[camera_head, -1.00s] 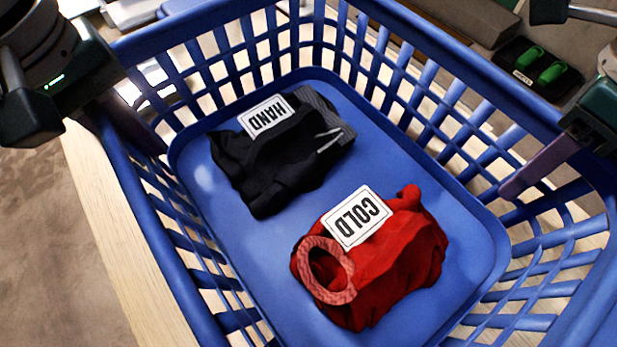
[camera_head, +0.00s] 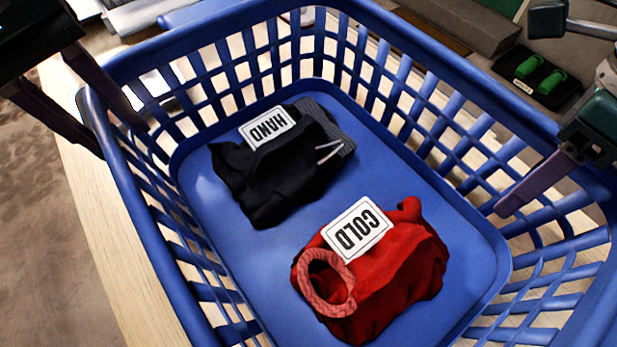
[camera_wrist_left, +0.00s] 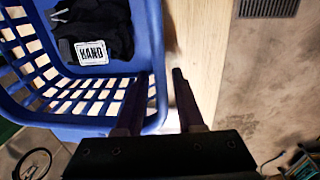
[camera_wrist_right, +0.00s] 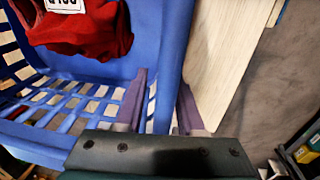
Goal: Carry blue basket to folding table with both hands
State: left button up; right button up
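The blue basket (camera_head: 420,170) stands on a pale wooden surface (camera_head: 110,215) and fills the middle of the head view. Inside lie a black cloth (camera_head: 265,180) tagged HAND and a red cloth (camera_head: 395,265) tagged COLD. My left gripper (camera_head: 120,145) is open at the basket's left side, one finger inside the wall and one outside. The left wrist view shows the rim (camera_wrist_left: 158,60) between its spread fingers. My right gripper (camera_head: 525,190) is at the right side, with one finger inside the basket. In the right wrist view its fingers (camera_wrist_right: 163,80) stand apart on either side of the rim.
Green items in a black tray (camera_head: 538,75) lie behind the basket at the right. A grey box (camera_head: 460,22) is near them. Bare floor (camera_head: 45,230) shows left of the wooden surface. A floor vent (camera_wrist_left: 268,8) shows in the left wrist view.

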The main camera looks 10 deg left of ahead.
pick_arm(q)
jog(key=r, duration=0.6)
jog(key=shift+s+a+r, duration=0.3)
jog(key=shift+a+r, duration=0.05)
pick_arm(e)
jog(key=shift+r, duration=0.1)
pick_arm(q)
jog(key=shift+r, duration=0.1)
pick_arm(e)
jog(key=shift+w+r, duration=0.1)
jog(key=shift+r, duration=0.25)
notch_tip(320, 180, up, 11)
jog(key=d, duration=0.1)
jog(key=shift+w, duration=0.45)
